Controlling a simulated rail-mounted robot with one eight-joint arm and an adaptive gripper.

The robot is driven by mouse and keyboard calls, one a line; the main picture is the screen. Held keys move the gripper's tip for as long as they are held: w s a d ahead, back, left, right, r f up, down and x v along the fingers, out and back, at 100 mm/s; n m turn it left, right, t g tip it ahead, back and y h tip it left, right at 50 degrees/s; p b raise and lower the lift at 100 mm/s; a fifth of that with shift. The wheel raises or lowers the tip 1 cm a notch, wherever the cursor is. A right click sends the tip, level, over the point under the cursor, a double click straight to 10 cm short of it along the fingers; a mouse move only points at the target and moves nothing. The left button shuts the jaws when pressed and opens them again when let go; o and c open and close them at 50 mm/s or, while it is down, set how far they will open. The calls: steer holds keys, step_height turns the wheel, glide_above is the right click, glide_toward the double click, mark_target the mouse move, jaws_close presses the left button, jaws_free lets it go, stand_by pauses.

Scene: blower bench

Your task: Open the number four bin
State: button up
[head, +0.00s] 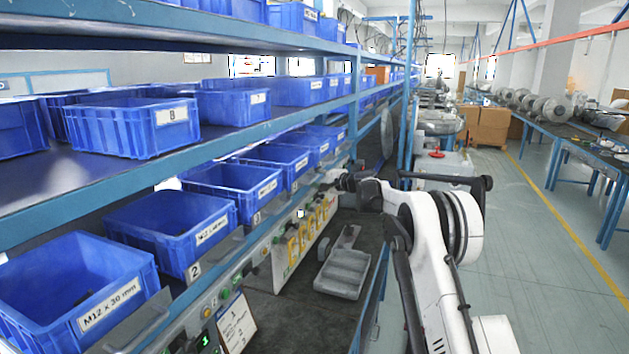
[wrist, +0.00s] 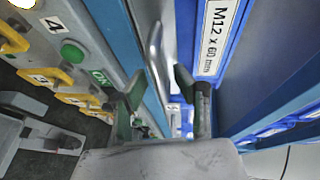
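In the wrist view a blue bin labelled "M12 x 60 mm" (wrist: 215,38) fills the upper right, close to my gripper (wrist: 160,82). A pale curved metal handle (wrist: 155,55) stands upright between the two fingers. The fingers are apart and I see no clear grip on the handle; contact cannot be told. A plate that appears to read "4" (wrist: 57,24) is on the grey panel beside the handle. In the head view my gripper (head: 343,181) is at the lower bin row, near the farther bins (head: 277,162); its fingers are too small to read there.
The panel carries a green button (wrist: 74,53) and several yellow parts (wrist: 60,77). Nearer bins are labelled "M12 x 30 mm" (head: 85,285) and similar. A grey tray (head: 343,272) lies on the dark bench below. A blue shelf (head: 250,125) runs above the row.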

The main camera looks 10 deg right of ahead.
jaws_close()
